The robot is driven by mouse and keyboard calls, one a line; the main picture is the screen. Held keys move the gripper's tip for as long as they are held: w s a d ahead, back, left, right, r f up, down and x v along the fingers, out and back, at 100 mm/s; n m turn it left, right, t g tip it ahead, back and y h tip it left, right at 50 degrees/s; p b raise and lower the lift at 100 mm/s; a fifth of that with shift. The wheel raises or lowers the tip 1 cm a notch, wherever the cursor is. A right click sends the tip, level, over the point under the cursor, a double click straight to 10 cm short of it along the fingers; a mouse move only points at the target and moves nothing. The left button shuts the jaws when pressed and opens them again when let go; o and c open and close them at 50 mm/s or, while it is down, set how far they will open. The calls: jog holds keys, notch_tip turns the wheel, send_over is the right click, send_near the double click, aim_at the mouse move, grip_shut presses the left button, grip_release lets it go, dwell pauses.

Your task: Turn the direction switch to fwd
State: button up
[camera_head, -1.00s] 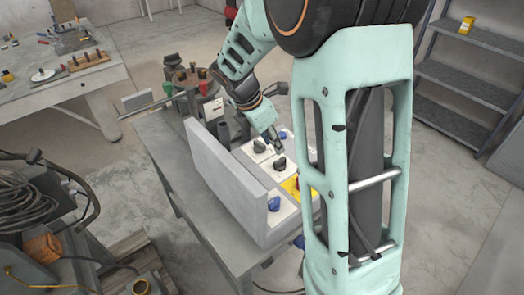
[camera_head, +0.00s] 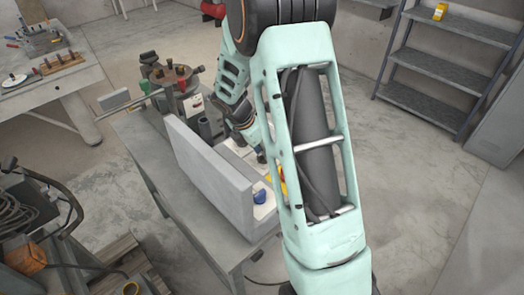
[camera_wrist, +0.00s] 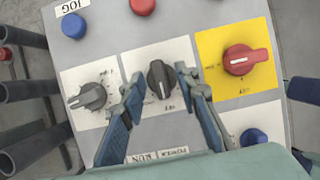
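In the wrist view, a black knob (camera_wrist: 158,80) sits on a white plate in the middle of the control panel (camera_wrist: 104,32). Its small labels are too blurred to read with certainty. My gripper (camera_wrist: 158,78) is open, with one finger on each side of this knob. The right finger is very close to the knob; a small gap shows on the left. Contact cannot be told. A grey knob (camera_wrist: 93,96) on another white plate lies to the left. Which knob is the direction switch cannot be read. In the head view my arm hides most of the panel.
A red knob (camera_wrist: 240,60) on a yellow plate is just right of my gripper. Blue buttons (camera_wrist: 74,26) and a red button (camera_wrist: 143,6) are nearby. A tall grey plate (camera_head: 205,170) stands along the panel's left side on the bench (camera_head: 150,160).

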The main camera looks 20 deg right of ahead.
jog(key=shift+c, duration=0.6)
grip_shut()
jog(key=shift+m, duration=0.3)
jog(key=m+g, duration=0.2)
jog(key=m, duration=0.2)
jog(key=shift+w+p, duration=0.15)
jog(key=shift+p, duration=0.25)
jog(key=shift+w+m+g, duration=0.1)
jog(key=shift+m+g, duration=0.6)
jog(key=shift+m, duration=1.4)
jog(key=shift+o, duration=0.6)
grip_release()
